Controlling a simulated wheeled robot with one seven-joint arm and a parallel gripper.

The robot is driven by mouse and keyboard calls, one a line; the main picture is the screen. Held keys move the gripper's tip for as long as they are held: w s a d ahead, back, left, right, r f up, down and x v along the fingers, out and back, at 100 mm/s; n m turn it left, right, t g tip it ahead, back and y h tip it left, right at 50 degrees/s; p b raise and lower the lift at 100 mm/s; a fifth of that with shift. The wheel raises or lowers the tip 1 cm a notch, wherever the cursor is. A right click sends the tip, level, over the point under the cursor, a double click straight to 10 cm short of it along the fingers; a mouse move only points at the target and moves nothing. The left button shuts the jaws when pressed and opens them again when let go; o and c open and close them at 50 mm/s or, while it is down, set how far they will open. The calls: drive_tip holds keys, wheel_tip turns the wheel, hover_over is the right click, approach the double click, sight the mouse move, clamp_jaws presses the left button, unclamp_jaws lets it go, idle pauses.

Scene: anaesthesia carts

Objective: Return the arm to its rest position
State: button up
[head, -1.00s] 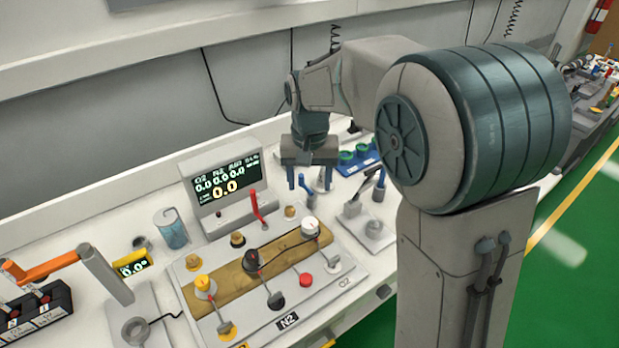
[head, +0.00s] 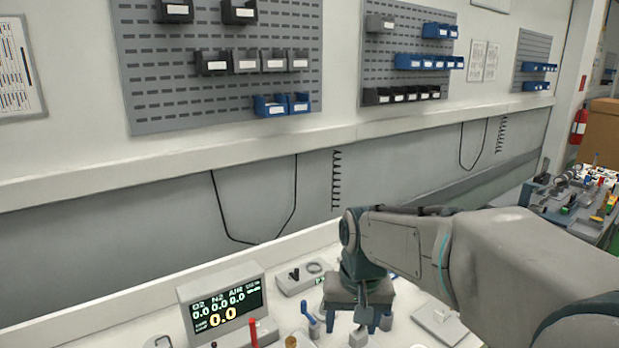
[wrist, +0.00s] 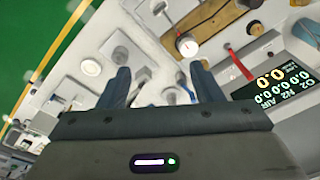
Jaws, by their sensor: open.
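My gripper (head: 357,322) hangs over the white bench, right of the grey display unit (head: 224,306) in the head view. Its two blue fingers point down and stand apart, with nothing between them. In the wrist view the gripper (wrist: 162,76) also shows open and empty, with its fingers above the bench top. My arm reaches in from the lower right of the head view. The lower part of the bench is out of the head view.
The wrist view shows a panel with a white knob (wrist: 187,46) and a red lever (wrist: 241,64). Bins hang on wall boards (head: 222,90). A cluttered cart (head: 575,205) stands at the right.

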drive_tip(key=s+d+t, duration=0.1)
drive_tip(key=s+d, duration=0.2)
drive_tip(key=s, duration=0.3)
drive_tip(key=s+d+f+t, duration=0.1)
drive_tip(key=s+d, duration=0.3)
drive_tip(key=s, duration=0.3)
drive_tip(key=shift+d+h, duration=0.15)
drive_tip(key=shift+h, duration=0.15)
drive_tip(key=shift+w, duration=0.1)
